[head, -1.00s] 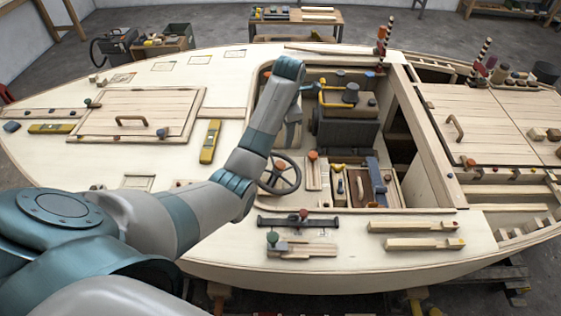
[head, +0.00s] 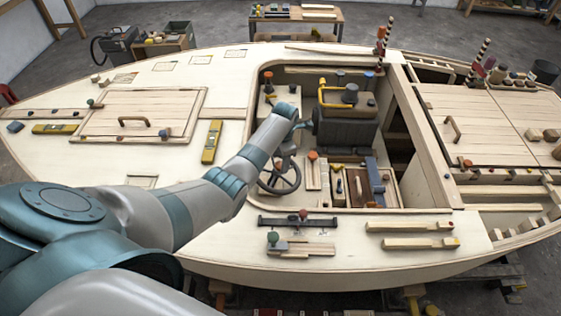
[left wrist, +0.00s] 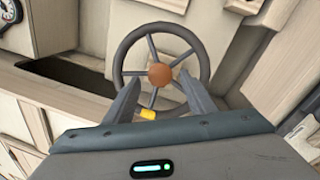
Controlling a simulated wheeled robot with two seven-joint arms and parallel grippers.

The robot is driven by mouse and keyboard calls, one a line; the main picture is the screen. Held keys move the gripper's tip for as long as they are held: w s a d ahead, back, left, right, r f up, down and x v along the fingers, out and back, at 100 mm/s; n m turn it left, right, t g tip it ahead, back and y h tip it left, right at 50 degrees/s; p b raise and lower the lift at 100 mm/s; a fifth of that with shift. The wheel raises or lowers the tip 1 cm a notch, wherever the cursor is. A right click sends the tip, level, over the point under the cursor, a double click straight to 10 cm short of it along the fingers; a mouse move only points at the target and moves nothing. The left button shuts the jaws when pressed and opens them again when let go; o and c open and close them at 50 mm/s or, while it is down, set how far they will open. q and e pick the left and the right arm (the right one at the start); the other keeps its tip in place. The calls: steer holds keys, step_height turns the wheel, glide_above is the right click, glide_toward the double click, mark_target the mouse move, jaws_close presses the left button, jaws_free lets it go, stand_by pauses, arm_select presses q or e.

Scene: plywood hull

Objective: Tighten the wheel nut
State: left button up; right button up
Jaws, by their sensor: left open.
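The dark steering wheel (head: 280,173) stands in the cockpit at the left, below my left forearm. In the left wrist view the wheel (left wrist: 122,52) shows nearly face on, with a round orange-brown nut (left wrist: 161,76) at its hub. My left gripper (left wrist: 160,84) is open and empty. Its two fingers point at the wheel, one on each side of the nut in the picture; I cannot tell how much space is left between them and it. In the head view my left gripper (head: 301,125) is small and partly hidden at the arm's end. My right gripper is not in view.
A dark engine box (head: 345,130) with a yellow handle stands right of my left gripper. Cockpit walls and a wooden post (head: 425,150) bound the space. A dark clamp bar (head: 297,222) and wood pieces lie on the front deck. A yellow level (head: 212,142) lies left of the arm.

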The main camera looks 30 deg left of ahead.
arm_select(q)
steer(key=shift+w+a+f, duration=0.1)
steer(key=shift+f, duration=0.8)
steer(key=c, duration=1.1)
steer(key=shift+o, duration=0.3)
steer(key=shift+m, duration=0.3)
